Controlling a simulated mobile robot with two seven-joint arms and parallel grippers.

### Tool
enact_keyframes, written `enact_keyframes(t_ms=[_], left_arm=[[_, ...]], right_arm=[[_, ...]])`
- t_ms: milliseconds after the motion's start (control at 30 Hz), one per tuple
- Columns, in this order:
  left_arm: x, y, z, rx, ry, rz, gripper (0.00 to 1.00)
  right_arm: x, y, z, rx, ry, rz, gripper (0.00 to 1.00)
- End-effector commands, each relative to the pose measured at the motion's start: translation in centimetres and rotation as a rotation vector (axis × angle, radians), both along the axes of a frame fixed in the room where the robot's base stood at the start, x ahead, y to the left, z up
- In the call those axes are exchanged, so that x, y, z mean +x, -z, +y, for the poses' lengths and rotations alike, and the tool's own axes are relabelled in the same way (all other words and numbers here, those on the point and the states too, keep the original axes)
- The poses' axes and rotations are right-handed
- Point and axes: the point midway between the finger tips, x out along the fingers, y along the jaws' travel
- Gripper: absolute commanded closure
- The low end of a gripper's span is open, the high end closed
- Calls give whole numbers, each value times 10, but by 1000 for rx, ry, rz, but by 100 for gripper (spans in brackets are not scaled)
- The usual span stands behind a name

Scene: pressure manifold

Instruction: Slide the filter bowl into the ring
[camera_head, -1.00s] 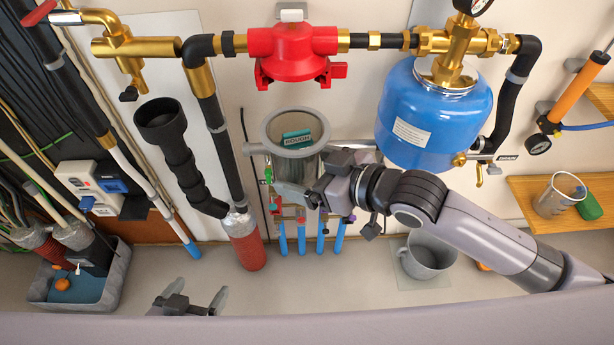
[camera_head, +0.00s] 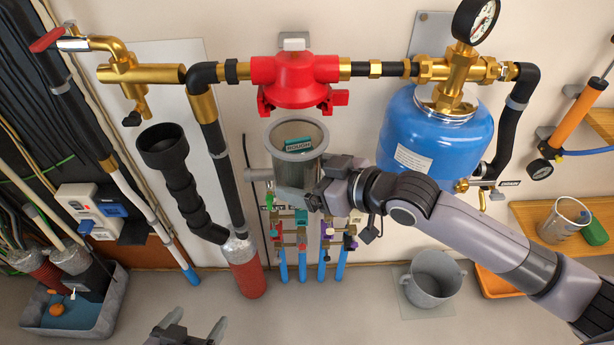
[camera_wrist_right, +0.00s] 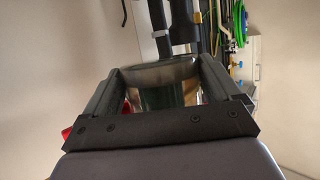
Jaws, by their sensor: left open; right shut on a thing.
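The filter bowl (camera_head: 292,172) is a clear grey cup with a wide rim and a teal label marked ROUGH inside. It is upright and open at the top. My right gripper (camera_head: 318,196) is shut on its side; in the right wrist view the bowl (camera_wrist_right: 160,72) sits between both fingers. The red filter head (camera_head: 296,82), with red lugs low on its sides, is on the pipe above the bowl. A gap shows between head and bowl rim. I cannot make out a separate ring. My left gripper (camera_head: 192,332) is open and empty at the bottom edge, partly cut off.
A blue tank (camera_head: 435,135) with a gauge (camera_head: 476,20) hangs right of the bowl. A black funnel hose (camera_head: 178,175) and a red-ended pipe (camera_head: 247,275) are to the left. A grey pot (camera_head: 433,280) stands below right.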

Motion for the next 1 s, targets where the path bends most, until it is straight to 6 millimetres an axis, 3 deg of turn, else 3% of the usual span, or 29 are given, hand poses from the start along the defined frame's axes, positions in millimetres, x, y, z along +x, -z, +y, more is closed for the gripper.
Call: enact_keyframes(t_ms=[1000], left_arm=[[0,-7,0,0,0,-1,10]], right_arm=[[0,-1,0,2,0,-2,44]])
